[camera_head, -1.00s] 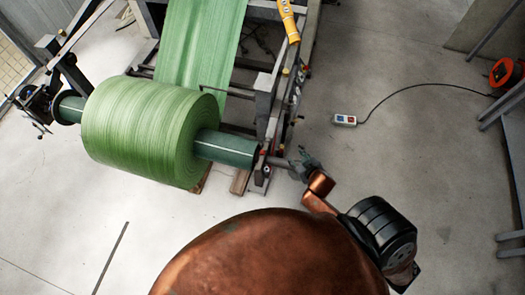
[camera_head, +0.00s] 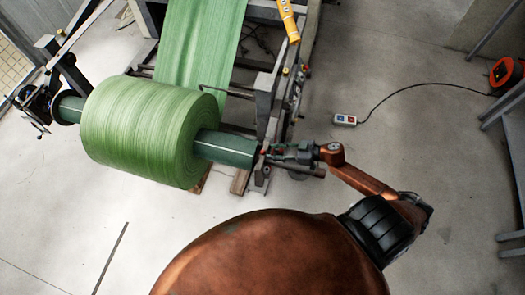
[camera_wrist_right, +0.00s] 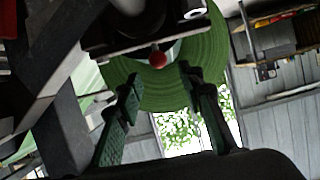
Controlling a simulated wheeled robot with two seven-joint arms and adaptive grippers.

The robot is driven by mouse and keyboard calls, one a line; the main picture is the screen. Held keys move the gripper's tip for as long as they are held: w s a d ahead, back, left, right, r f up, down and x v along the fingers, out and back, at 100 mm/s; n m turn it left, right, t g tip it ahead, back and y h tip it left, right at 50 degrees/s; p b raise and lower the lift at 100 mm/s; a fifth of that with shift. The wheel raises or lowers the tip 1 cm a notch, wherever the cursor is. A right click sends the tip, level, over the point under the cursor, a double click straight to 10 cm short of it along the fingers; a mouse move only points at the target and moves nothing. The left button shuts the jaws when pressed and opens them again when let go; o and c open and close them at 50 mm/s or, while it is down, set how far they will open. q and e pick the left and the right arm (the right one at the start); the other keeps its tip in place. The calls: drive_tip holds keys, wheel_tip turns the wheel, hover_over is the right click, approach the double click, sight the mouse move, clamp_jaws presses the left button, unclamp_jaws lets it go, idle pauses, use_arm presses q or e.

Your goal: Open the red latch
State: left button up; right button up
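The red latch shows as a small round red knob (camera_wrist_right: 157,60) in the right wrist view, under a dark machine part and in front of the green roll. In the head view it is a tiny red spot (camera_head: 264,151) at the right end of the roll's shaft. My right gripper (camera_head: 274,153) is beside it, pointing left. In the right wrist view the two fingers of my right gripper (camera_wrist_right: 159,82) are spread, with the knob just beyond and between their tips; contact cannot be made out. My left gripper is not in view.
A large green woven roll (camera_head: 145,132) sits on a dark green shaft (camera_head: 225,148) in the machine frame (camera_head: 268,100). A pendant control box (camera_head: 345,120) with a cable lies on the floor. An orange cable reel (camera_head: 503,73) is at far right. The floor between is clear.

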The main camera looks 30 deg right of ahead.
sight(264, 151)
drive_tip(key=b+x, duration=0.1)
drive_tip(key=x, duration=0.5)
clamp_jaws()
idle(0.4)
